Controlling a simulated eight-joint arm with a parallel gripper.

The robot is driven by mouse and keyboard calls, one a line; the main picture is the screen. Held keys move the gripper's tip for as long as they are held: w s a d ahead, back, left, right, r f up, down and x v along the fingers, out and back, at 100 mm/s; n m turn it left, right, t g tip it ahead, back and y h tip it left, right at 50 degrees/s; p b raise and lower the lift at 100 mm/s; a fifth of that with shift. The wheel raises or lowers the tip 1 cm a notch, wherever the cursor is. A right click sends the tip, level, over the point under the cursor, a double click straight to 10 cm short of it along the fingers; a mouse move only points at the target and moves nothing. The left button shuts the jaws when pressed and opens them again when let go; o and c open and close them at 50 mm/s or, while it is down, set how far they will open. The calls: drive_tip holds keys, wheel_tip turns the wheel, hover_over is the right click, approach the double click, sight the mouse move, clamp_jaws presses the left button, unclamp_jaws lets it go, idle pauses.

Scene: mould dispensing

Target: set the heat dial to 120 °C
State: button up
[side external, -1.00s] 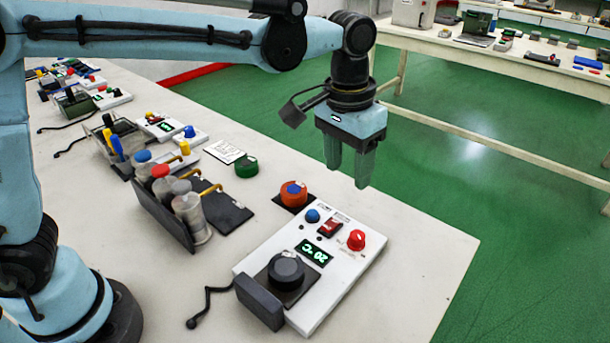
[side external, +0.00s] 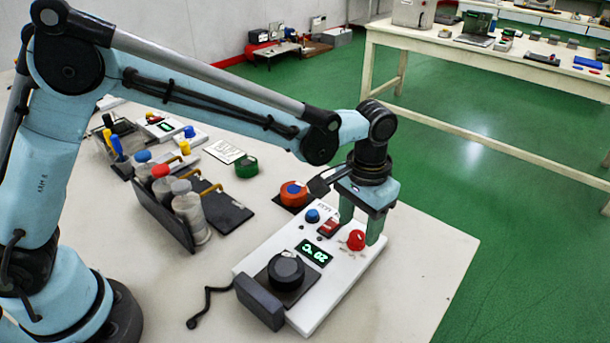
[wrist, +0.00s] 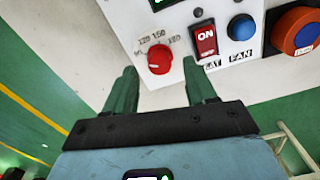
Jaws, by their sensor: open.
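The heat dial is a red knob (side external: 357,240) at the right end of the white control box (side external: 345,285). In the wrist view the heat dial (wrist: 159,60) has printed numbers around it, 120 and 150 among them; where its pointer stands is too small to tell. My gripper (side external: 362,230) is open above the dial, one finger on each side of it in the side view. In the wrist view the fingertips of my gripper (wrist: 164,72) point towards the dial, with nothing between them. The green display (side external: 314,252) appears to read 20 °C.
A red switch (wrist: 205,41) marked ON sits beside the dial, then a blue button (wrist: 240,28). An orange-and-blue round button (side external: 293,193) stands behind the box. A black round plate (side external: 286,270) is at the box's front. The table right of the box is clear.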

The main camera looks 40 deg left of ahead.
drive_tip(key=shift+f, duration=1.05)
clamp_jaws()
drive_tip(key=m, duration=0.4)
drive_tip(key=shift+m, duration=1.8)
